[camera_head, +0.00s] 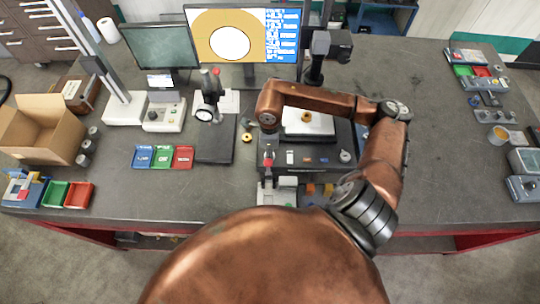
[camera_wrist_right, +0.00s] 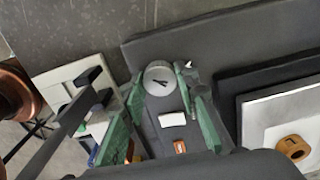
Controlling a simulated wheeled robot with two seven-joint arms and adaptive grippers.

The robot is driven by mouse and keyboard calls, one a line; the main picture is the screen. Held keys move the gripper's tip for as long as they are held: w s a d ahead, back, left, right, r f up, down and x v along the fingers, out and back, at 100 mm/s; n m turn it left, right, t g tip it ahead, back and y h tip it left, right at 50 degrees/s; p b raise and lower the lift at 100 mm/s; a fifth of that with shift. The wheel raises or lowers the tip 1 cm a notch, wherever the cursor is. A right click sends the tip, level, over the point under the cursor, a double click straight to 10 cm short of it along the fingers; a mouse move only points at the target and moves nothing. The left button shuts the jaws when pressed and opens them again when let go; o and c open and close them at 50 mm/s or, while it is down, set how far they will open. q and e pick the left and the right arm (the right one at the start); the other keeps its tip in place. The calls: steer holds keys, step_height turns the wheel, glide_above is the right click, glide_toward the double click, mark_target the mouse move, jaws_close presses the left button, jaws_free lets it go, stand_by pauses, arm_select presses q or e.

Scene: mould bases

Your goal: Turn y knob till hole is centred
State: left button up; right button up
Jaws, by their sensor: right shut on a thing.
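In the wrist view a round silver knob marked Y (camera_wrist_right: 158,80) sits between the green fingers of my right gripper (camera_wrist_right: 162,92), which is shut on it. In the head view my right gripper (camera_head: 267,165) is at the left side of the dark measuring machine (camera_head: 318,160); the knob is hidden there. An orange ring-shaped part (camera_head: 306,117) rests on the white stage (camera_head: 318,128). My left gripper is out of view.
A second, dark monitor (camera_head: 160,47) and a small dial-gauge stand (camera_head: 207,108) are to the left. Blue, green and red trays (camera_head: 163,157) lie on the bench, with an open cardboard box (camera_head: 40,128) farther left. The bench right of my arm has free room.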

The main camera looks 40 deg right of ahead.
steer(key=m+b, duration=0.4)
steer(key=m, duration=0.2)
steer(key=shift+f, duration=0.15)
steer(key=shift+m+b, duration=0.95)
steer(key=shift+m, duration=1.45)
steer(key=o, duration=1.1)
steer(key=shift+o, duration=0.2)
steer(key=shift+r, duration=0.35)
step_height(320, 180, up, 12)
steer(key=shift+f, duration=0.2)
